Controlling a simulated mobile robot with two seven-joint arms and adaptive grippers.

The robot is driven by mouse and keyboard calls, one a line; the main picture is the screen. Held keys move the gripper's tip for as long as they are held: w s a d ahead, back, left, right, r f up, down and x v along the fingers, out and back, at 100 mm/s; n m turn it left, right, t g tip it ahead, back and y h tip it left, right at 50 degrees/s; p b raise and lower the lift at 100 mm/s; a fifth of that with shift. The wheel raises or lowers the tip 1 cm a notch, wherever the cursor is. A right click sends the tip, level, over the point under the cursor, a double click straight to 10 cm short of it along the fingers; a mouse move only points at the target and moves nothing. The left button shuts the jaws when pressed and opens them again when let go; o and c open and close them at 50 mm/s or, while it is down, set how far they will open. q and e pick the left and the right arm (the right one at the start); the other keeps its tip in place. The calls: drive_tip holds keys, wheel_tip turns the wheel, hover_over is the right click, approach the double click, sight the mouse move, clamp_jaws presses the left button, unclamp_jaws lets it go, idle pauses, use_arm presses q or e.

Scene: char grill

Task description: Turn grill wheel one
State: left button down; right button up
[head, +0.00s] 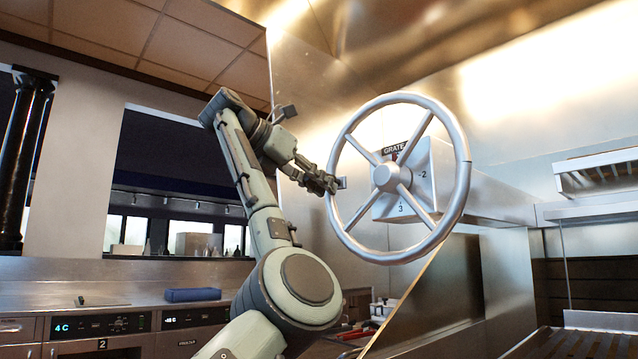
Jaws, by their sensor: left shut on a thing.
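The grill wheel (462,172) is a large silver ring with several spokes and a round hub, upright in the middle right of the head view. Behind its hub is a grey box (428,180) marked "GRATE", with the numbers 2 and 3 showing. My left gripper (336,184) is at the left side of the wheel's rim and is shut on it. The exact finger contact is small and partly hidden. My right gripper is not in view.
A steel grill housing (480,290) stands below and right of the wheel, with grates (585,343) at the lower right. A steel counter (60,320) with a blue box (192,295) is at the left. Red-handled items (352,334) lie below the wheel.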

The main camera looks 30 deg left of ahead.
use_arm(q)
drive_tip(key=shift+d, duration=0.1)
idle(0.3)
drive_tip(key=c, duration=1.3)
unclamp_jaws()
drive_tip(key=shift+s, duration=0.1)
drive_tip(key=shift+s+r, duration=0.25)
drive_tip(key=shift+s, duration=0.05)
drive_tip(key=v, duration=1.1)
drive_tip(key=shift+s, duration=0.15)
